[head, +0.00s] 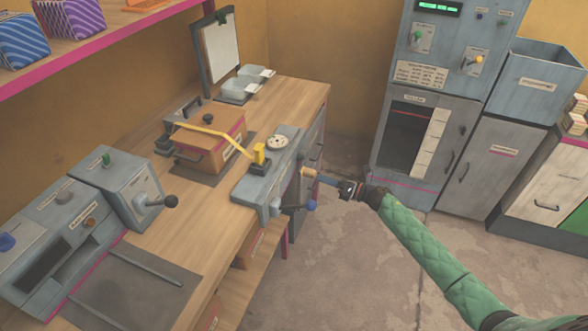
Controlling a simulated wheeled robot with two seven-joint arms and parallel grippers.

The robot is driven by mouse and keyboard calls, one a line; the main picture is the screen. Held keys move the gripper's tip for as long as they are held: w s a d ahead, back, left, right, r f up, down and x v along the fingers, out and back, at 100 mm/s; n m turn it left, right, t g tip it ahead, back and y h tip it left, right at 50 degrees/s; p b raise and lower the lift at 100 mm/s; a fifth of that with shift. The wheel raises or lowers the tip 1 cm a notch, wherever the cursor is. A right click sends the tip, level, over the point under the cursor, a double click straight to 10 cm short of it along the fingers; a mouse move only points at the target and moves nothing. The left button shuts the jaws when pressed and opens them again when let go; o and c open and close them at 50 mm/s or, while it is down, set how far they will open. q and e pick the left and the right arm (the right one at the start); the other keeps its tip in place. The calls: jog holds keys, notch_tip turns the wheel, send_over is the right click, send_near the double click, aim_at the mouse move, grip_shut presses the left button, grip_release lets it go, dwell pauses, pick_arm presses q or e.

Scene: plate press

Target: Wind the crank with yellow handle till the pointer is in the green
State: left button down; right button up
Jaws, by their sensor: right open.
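A grey machine (248,186) stands at the right edge of the wooden bench. A round cream dial (277,142) is on its top; its pointer and any green zone are too small to read. A pale yellow crank handle (308,172) sticks out at the machine's right side; the crank arm is hard to make out. My right gripper (326,180) is open, with its fingers just right of this handle; I cannot tell whether they touch or surround it. My left gripper is not in view.
A lever with a blue knob (311,205) juts out below my right gripper. A bright yellow block (259,153) sits on the machine. A brown box (210,135) and a black-knobbed crank (171,201) are further left. Open floor (350,265) lies right of the bench.

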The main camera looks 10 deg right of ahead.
aim_at(304, 170)
jog(key=shift+w+a+r+n+g+y, duration=0.1)
jog(key=shift+w+r+n+g+y, duration=0.1)
jog(key=shift+r+n+g, duration=0.3)
jog(key=shift+w+a+r+n+g+y, duration=0.1)
jog(key=shift+r+n+g+y, duration=0.1)
jog(key=shift+n, duration=0.5)
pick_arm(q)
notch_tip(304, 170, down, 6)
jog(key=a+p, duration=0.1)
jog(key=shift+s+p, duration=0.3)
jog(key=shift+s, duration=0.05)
pick_arm(e)
jog(key=shift+x, duration=3.9)
grip_shut()
